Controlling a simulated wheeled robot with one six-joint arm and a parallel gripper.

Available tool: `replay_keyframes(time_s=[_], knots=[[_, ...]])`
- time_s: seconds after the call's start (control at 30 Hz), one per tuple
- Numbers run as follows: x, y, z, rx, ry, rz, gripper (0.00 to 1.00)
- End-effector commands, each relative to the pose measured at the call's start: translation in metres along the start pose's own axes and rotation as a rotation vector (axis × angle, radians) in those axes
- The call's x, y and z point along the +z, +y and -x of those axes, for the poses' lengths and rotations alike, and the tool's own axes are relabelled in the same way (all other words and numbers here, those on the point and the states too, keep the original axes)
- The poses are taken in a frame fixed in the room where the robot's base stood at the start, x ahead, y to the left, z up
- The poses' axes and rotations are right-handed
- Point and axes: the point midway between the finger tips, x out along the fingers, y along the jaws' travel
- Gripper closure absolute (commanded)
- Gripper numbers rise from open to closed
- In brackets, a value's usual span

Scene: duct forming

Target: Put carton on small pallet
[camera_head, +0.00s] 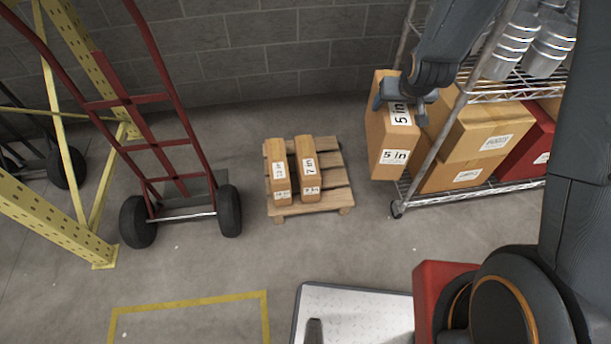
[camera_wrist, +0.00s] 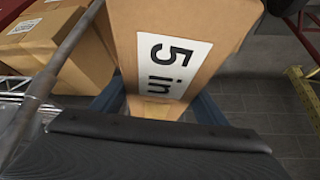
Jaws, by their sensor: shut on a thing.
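A tall brown carton (camera_head: 386,135) with white "5 in" labels is held off the floor in front of the wire shelf's left end. My gripper (camera_head: 400,98) is shut on its upper part. In the wrist view the carton (camera_wrist: 215,25) sits between the two fingers (camera_wrist: 160,105), its "5 in" label facing the camera. The small wooden pallet (camera_head: 335,175) lies on the floor to the left of the carton, apart from it. Two narrow cartons labelled "7 in" (camera_head: 277,170) (camera_head: 307,168) stand side by side on its left and middle part. The pallet's right side is bare.
The wire shelf (camera_head: 480,193) stands at the right with boxes (camera_head: 480,130) and metal cans (camera_head: 505,50). A red hand truck (camera_head: 160,145) and a yellow rack post (camera_head: 50,220) stand left of the pallet. The floor between pallet and shelf is clear.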

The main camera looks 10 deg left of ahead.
Motion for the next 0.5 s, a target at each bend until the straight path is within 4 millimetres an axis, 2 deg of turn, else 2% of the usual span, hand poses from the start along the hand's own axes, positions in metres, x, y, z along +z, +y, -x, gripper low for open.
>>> replay_keyframes(time_s=[0.03, 0.5], knots=[[0.0, -0.002, -0.014, -0.003, 0.005, 0.004, 0.95], [0.008, -0.021, -0.09, -0.023, 0.006, 0.034, 0.95]])
